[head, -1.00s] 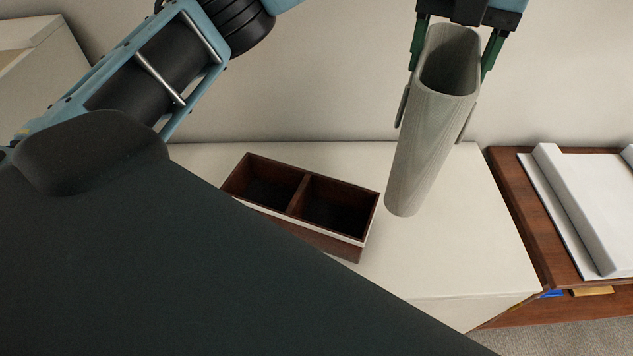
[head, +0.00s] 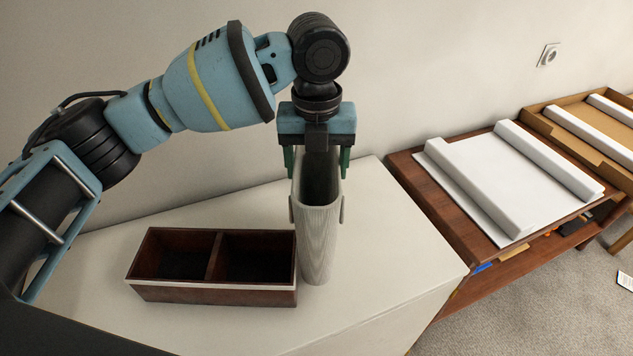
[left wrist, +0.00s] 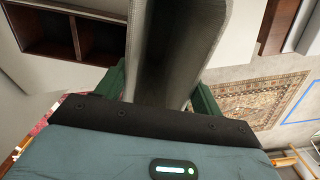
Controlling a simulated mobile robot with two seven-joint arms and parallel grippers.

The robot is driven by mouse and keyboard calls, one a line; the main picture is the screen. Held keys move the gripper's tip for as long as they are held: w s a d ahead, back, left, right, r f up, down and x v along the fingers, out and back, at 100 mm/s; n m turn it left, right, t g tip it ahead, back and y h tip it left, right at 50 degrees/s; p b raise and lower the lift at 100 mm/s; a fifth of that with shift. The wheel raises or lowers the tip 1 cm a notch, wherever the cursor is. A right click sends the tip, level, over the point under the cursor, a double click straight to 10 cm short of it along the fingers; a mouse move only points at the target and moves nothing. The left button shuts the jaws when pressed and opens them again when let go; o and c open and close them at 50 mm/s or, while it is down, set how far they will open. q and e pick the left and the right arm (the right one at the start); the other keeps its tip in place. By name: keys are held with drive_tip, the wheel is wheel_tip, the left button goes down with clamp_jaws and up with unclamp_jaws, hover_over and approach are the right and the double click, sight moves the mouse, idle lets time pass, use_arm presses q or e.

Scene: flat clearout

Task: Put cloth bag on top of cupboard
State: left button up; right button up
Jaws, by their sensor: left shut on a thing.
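The cloth bag (head: 318,245) is a tall, narrow, pale grey open-topped bag with a handle on each side. My left gripper (head: 317,165) is shut on its upper rim and holds it upright, mouth up. The bag is over the white cupboard top (head: 390,240), just right of the wooden box. I cannot tell whether its base touches the top. In the left wrist view the bag (left wrist: 180,50) fills the middle between the green fingers, and I look into its dark inside. My right gripper is not in view.
A dark wooden two-compartment box (head: 215,295) stands on the cupboard top, close left of the bag. The top is clear to the bag's right. A lower brown table (head: 430,200) with white padded board (head: 490,180) stands to the right. A wall is behind.

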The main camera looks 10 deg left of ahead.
use_arm(q)
drive_tip(key=shift+f, duration=2.4)
drive_tip(key=o, duration=1.4)
drive_tip(key=shift+f, duration=0.1)
wheel_tip(320, 180, up, 12)
drive_tip(key=shift+r, duration=0.15)
